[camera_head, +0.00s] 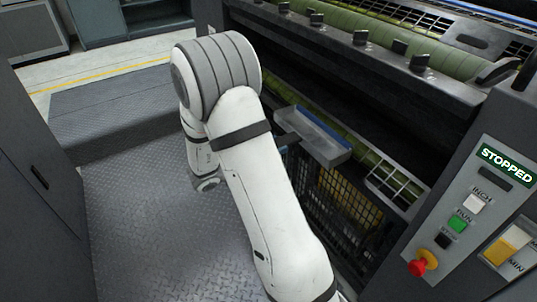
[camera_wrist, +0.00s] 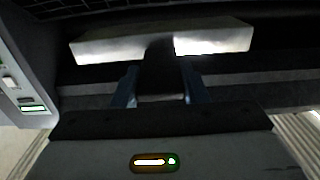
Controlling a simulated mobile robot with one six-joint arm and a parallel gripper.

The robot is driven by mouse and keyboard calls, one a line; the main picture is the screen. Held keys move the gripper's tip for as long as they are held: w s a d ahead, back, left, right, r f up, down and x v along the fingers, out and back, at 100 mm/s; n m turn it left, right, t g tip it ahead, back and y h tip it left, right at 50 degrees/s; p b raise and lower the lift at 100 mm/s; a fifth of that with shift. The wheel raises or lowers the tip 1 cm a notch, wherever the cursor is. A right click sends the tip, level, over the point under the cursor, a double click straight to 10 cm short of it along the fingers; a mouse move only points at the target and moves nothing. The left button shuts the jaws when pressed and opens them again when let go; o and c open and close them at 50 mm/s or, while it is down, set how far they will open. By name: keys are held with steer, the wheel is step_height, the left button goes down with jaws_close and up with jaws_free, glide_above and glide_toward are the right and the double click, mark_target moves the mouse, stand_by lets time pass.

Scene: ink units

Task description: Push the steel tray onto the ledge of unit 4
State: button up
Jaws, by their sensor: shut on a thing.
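The steel tray (camera_head: 322,146) is a shallow grey tray with a bluish back edge. In the head view it is at the front opening of the press, below the upper rollers, with its left end close to my arm. The wrist view shows its bright metal face (camera_wrist: 212,40) ahead of my gripper (camera_wrist: 160,82). My gripper's two bluish fingers are shut on a dark part in the middle of the tray's near side. My arm hides most of the gripper in the head view. I cannot tell whether the tray touches a ledge.
A control panel (camera_head: 466,215) reading STOPPED, with a red knob (camera_head: 422,262), stands at the right. A dark cabinet (camera_head: 40,190) is left; the plate floor (camera_head: 150,220) between is clear.

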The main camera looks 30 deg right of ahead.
steer(key=b, duration=0.1)
glide_toward(319, 130)
steer(key=d, duration=0.2)
steer(key=d+r, duration=0.1)
steer(key=shift+w+d+r, duration=0.1)
steer(key=shift+d+r, duration=0.05)
steer(key=shift+d, duration=0.25)
steer(key=d+f+b, duration=0.1)
steer(key=d, duration=0.9)
steer(key=shift+w+b, duration=0.35)
steer(key=shift+w, duration=0.1)
steer(key=shift+d, duration=0.45)
stand_by(0.5)
steer(key=o, duration=1.3)
steer(key=shift+c, duration=0.2)
steer(key=shift+f, duration=0.1)
steer(key=a+p, duration=0.1)
steer(key=a, duration=0.5)
steer(key=shift+s+a+p, duration=0.2)
steer(key=shift+a+p, duration=0.15)
steer(key=shift+a, duration=0.05)
steer(key=shift+s+a+p, duration=0.2)
steer(key=shift+a, duration=1.8)
steer(key=shift+s+a+p, duration=0.15)
steer(key=shift+a+p, duration=0.05)
steer(key=shift+a, duration=1.8)
steer(key=shift+s+a+p, duration=0.2)
steer(key=shift+a, duration=1.75)
